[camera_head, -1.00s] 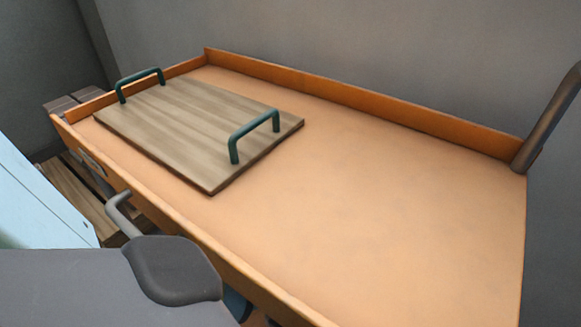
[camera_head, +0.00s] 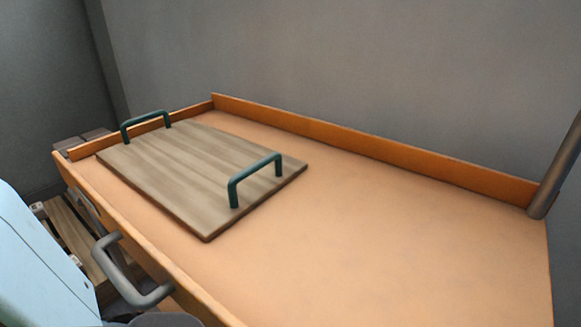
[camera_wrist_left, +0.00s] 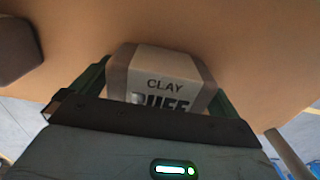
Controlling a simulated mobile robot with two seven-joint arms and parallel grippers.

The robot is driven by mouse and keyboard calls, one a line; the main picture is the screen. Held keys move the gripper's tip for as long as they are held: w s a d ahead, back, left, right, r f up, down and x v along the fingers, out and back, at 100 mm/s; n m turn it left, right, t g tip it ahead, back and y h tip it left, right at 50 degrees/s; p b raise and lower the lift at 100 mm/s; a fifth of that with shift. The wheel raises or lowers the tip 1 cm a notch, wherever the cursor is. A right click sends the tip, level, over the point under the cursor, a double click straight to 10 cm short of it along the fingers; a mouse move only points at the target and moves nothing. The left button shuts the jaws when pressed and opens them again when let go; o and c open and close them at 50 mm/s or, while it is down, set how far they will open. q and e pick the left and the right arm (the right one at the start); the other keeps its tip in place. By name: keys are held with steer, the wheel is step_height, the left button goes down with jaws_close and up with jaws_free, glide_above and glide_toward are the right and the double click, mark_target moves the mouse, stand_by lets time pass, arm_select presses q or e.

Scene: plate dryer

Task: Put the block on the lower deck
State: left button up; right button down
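The block (camera_wrist_left: 165,72) is a grey box with a white label reading "CLAY" and a partly hidden second word. In the left wrist view it sits between the dark green fingers of my left gripper (camera_wrist_left: 160,78), which appear closed against its sides. An orange-tan surface (camera_wrist_left: 250,40) fills the background behind it; I cannot tell which deck this is or whether the block touches it. In the head view the cart's upper deck (camera_head: 400,240) is orange-tan with a raised rim. The lower deck is not seen there. Neither gripper shows in the head view.
A wooden board (camera_head: 185,185) with two green handles lies on the left part of the upper deck. A grey handle (camera_head: 104,262) sticks out at the cart's front. A dark post (camera_head: 556,175) rises at the right corner. Wooden slats (camera_head: 70,235) lie low at the left.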

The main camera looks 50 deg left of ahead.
arm_select(q)
step_height(320, 180, up, 12)
steer(key=p, duration=0.5)
steer(key=shift+r, duration=0.2)
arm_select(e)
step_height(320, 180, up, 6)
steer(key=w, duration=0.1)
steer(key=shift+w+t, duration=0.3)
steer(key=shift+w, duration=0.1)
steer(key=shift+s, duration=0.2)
